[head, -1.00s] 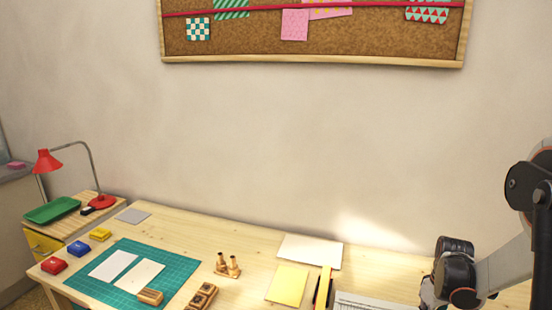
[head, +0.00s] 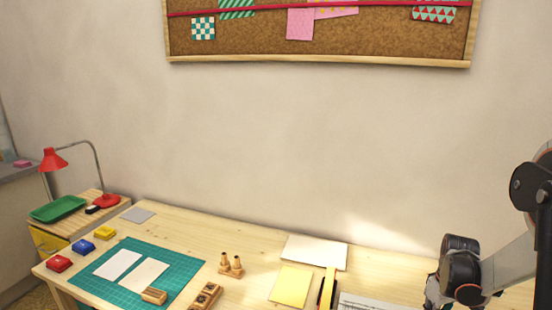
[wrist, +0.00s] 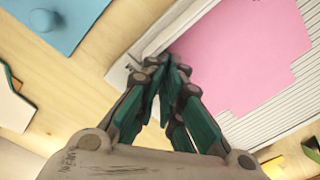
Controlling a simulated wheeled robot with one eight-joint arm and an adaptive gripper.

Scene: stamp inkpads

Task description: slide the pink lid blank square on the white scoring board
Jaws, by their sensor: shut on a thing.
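The pink lid blank (wrist: 240,55) lies flat on the white scoring board (wrist: 302,122) in the wrist view. It has stepped, notched corners, and the board's grooves show past its lower and right sides. A raised strip of the board runs along the blank's upper left side. My gripper (wrist: 174,76) is shut on the pink blank at its left corner, and the fingers hide that corner. I cannot tell whether the blank is exactly square to the strip. In the head view part of the scoring board (head: 368,302) shows at the bottom edge, and the blank is out of sight.
A blue piece with a round knob (wrist: 66,22) lies beside the board in the wrist view. In the head view a yellow sheet (head: 291,285) and a white sheet (head: 314,252) lie left of the board. Wooden stamps (head: 231,264) and a green cutting mat (head: 190,270) are further left.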

